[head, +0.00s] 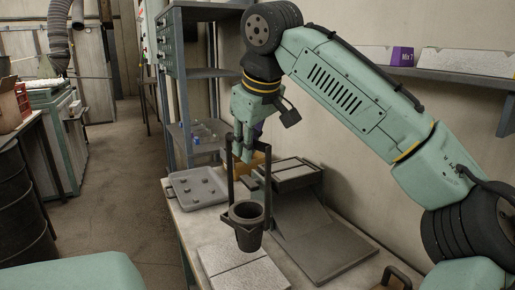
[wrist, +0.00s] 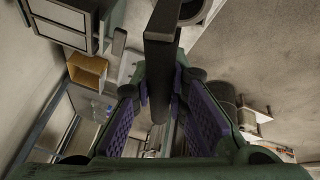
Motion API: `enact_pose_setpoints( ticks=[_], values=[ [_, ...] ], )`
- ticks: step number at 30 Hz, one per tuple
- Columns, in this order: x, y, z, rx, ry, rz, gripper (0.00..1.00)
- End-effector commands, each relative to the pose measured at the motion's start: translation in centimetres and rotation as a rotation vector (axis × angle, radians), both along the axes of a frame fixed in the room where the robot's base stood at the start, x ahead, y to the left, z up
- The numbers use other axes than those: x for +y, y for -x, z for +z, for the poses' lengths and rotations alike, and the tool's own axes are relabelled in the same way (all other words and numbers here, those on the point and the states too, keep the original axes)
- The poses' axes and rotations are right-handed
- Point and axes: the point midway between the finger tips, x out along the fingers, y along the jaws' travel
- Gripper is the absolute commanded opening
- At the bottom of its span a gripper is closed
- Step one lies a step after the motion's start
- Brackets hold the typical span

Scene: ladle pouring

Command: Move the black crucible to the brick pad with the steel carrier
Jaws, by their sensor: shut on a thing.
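The black crucible (head: 246,238) sits upright in the ring of the dark steel carrier (head: 267,190), whose two uprights rise on either side of it. My gripper (head: 247,148) is shut on the carrier's top, above the crucible. In the wrist view the carrier's dark bar (wrist: 162,60) runs between my purple-padded fingers, and part of the crucible's rim (wrist: 200,12) shows at the top edge. The pale brick pad (head: 240,274) lies on the bench below and in front; the crucible's lower end overlaps its far edge in the picture. I cannot tell whether they touch.
A grey tray with small knobs (head: 191,190) lies behind left on the bench. A grey sloped plate (head: 320,245) and a box-like block (head: 290,172) stand to the right. A dark handle (head: 398,277) is at the front right. A shelf rack (head: 175,75) stands behind.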

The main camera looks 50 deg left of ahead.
Motion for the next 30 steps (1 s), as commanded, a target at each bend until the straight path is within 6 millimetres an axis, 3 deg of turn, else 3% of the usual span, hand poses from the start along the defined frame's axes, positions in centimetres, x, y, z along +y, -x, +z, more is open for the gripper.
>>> enact_pose_setpoints(
  ticks=[15, 30],
  values=[
    [4.6, 1.1, 0.2, 0.0, -0.004, 0.002, 0.0],
    [4.5, 1.0, -4.6, 0.0, -0.004, 0.002, 0.0]
  ],
)
